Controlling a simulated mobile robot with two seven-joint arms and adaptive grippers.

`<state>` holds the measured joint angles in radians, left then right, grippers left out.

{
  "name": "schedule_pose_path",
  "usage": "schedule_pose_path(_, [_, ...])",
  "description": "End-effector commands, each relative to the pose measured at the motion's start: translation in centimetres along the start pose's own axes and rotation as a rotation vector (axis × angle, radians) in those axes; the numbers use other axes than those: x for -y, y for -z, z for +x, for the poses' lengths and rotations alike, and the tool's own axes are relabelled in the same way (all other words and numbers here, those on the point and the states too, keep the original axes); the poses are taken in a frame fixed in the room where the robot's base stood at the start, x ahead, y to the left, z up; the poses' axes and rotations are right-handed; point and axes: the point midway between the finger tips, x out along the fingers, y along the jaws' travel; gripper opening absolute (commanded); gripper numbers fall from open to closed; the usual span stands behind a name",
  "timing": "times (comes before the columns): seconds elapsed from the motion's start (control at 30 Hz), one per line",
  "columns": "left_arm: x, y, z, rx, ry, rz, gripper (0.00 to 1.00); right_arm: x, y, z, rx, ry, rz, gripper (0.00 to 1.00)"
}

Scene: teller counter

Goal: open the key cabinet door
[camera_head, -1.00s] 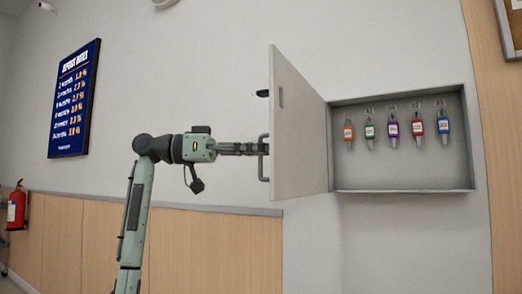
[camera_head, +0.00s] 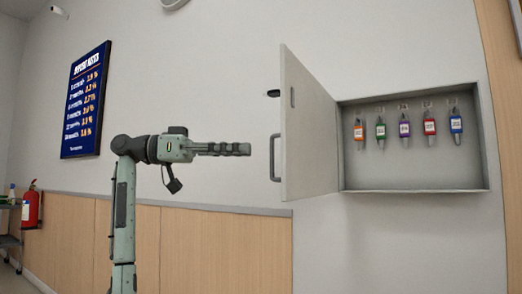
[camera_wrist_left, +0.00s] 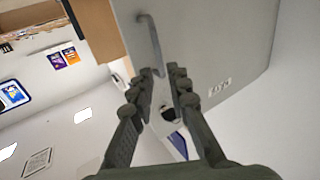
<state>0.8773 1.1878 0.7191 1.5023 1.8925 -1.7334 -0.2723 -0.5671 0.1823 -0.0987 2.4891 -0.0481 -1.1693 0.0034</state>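The grey key cabinet (camera_head: 415,187) on the wall has its door (camera_head: 310,130) swung wide open to the left, baring several coloured key tags (camera_head: 404,129). The door's bar handle (camera_head: 274,158) is on its outer face, near the free edge. My left gripper (camera_head: 249,149) is left of the handle, apart from it and empty. In the left wrist view the fingers (camera_wrist_left: 160,72) have a gap between them, with the handle (camera_wrist_left: 152,42) beyond the tips and the labelled door (camera_wrist_left: 225,45) behind. My right gripper is not in view.
A blue rate board (camera_head: 85,100) hangs on the left wall. A red fire extinguisher (camera_head: 31,208) and a small cart (camera_head: 10,240) are at far left.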

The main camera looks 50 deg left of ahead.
Motion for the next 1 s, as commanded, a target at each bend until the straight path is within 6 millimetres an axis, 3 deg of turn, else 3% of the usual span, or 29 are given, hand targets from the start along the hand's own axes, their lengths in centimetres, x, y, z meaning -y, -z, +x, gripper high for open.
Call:
schedule_pose_path(0.1, [0.0,0.1,-2.4,-0.003,0.001,0.001,0.17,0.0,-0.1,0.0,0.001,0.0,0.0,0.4])
schedule_pose_path(0.3, [-0.1,0.0,-4.5,0.0,0.0,0.002,0.17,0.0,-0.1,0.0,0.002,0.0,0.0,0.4])
schedule_pose_path(1.0, [0.1,-0.1,-4.7,0.003,0.0,-0.001,0.17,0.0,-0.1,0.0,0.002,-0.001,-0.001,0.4])
